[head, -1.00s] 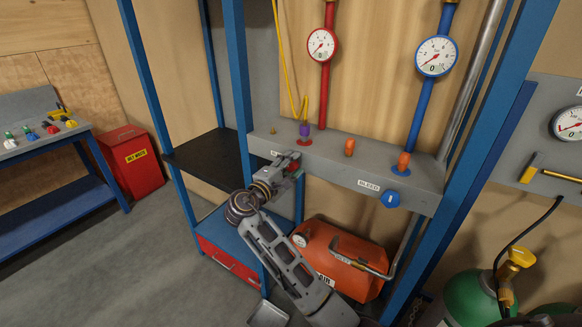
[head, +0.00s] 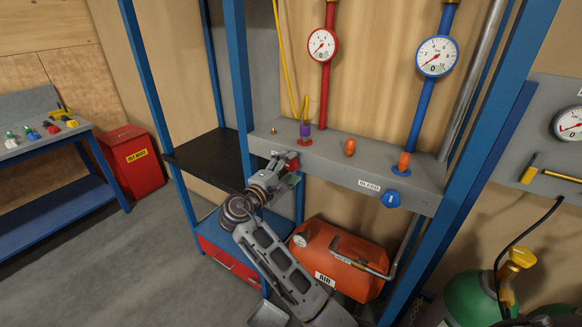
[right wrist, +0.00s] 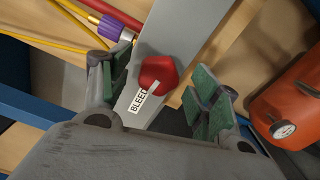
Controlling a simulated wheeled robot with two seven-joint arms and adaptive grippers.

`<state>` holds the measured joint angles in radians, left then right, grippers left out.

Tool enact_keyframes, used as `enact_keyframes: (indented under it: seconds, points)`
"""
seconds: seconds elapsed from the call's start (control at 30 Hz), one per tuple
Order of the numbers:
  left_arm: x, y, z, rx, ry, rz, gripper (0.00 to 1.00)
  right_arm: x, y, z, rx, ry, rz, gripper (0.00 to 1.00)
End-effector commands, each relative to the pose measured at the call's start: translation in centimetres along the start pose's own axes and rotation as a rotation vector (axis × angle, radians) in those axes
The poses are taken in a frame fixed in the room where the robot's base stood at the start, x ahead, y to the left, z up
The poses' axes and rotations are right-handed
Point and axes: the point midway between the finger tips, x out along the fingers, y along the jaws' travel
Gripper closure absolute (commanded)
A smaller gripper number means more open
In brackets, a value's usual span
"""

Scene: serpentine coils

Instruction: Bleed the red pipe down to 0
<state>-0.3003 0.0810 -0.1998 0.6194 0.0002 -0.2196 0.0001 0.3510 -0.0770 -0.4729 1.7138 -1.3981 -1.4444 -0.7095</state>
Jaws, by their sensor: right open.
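The red pipe (head: 325,90) runs down the back panel to a grey beam, with a round red-rimmed gauge (head: 322,44) on it. The gauge's small figure looks like 0; its needle is too small to read surely. A red knob (head: 293,165) sits on the beam's front face. It also shows in the right wrist view (right wrist: 158,72), beside a BLEED label (right wrist: 138,101). My right gripper (head: 286,169) is open at the knob, its green-padded fingers on either side, with visible gaps between pads and knob. My left gripper is out of view.
The grey beam (head: 330,160) also carries a blue knob (head: 390,200) under a blue pipe (head: 420,112) with its own gauge (head: 438,56). A purple fitting (head: 305,130) and an orange one (head: 350,147) stand on top. An orange air tank (head: 325,255) lies below.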

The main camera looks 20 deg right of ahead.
Motion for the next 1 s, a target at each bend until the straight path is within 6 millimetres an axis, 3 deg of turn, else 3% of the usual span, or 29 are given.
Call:
enact_keyframes:
  seconds: [0.43, 1.0]
  points:
    - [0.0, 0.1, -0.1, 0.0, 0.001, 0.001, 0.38, -4.9, -0.1, 0.0, -0.001, 0.0, -0.001, 0.38]
    - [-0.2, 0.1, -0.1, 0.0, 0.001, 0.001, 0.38, -5.5, 0.2, 0.1, 0.0, -0.001, 0.0, 0.38]
